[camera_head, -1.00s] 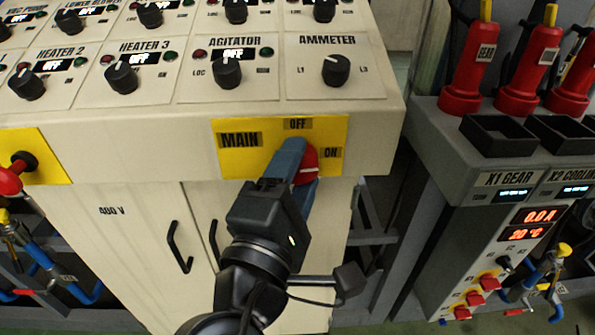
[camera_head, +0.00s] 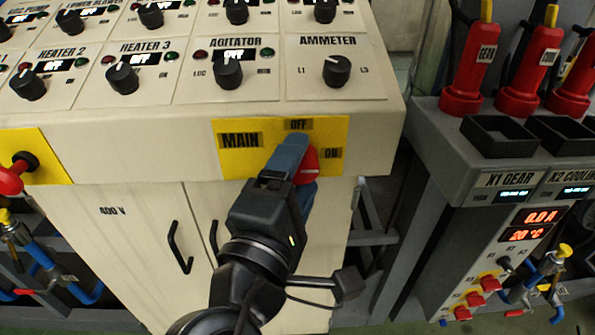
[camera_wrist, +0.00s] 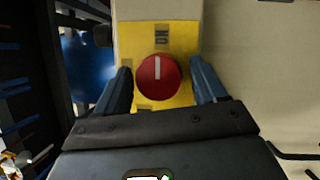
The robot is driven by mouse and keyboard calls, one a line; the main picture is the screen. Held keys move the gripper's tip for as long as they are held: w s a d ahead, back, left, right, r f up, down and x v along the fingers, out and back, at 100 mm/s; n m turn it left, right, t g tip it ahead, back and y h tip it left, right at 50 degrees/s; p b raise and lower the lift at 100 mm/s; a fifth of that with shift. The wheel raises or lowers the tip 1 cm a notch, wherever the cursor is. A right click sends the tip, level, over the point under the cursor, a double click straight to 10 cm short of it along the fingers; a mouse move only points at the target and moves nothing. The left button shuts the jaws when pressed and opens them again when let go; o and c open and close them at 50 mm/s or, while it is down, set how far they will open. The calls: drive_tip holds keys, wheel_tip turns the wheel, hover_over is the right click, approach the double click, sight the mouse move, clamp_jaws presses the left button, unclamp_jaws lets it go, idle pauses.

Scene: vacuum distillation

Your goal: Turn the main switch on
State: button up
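The main switch is a round red knob (camera_head: 309,160) on a yellow plate (camera_head: 222,166) on the front of the cream cabinet. The plate has MAIN at left, OFF above and ON at right. In the wrist view the knob (camera_wrist: 158,76) shows whole, its white line pointing up to the label there that appears to read ON. My gripper (camera_head: 299,165) is at the plate, its blue fingers on either side of the knob. In the wrist view (camera_wrist: 164,85) the fingers are apart, with a narrow gap beside the knob on each side. In the head view they partly cover the knob.
Knobs, including the ammeter knob (camera_head: 337,70), sit on the sloped panel above. A grey unit (camera_head: 430,120) with red cylinders stands at right. Black door handles (camera_head: 180,247) stick out below.

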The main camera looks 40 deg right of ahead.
drive_tip(key=shift+o, duration=0.5)
drive_tip(key=shift+a, duration=0.1)
drive_tip(key=b+v, duration=0.1)
drive_tip(key=v, duration=0.6)
drive_tip(key=shift+s+a, duration=0.2)
drive_tip(key=shift+a, duration=0.1)
drive_tip(key=shift+f, duration=0.1)
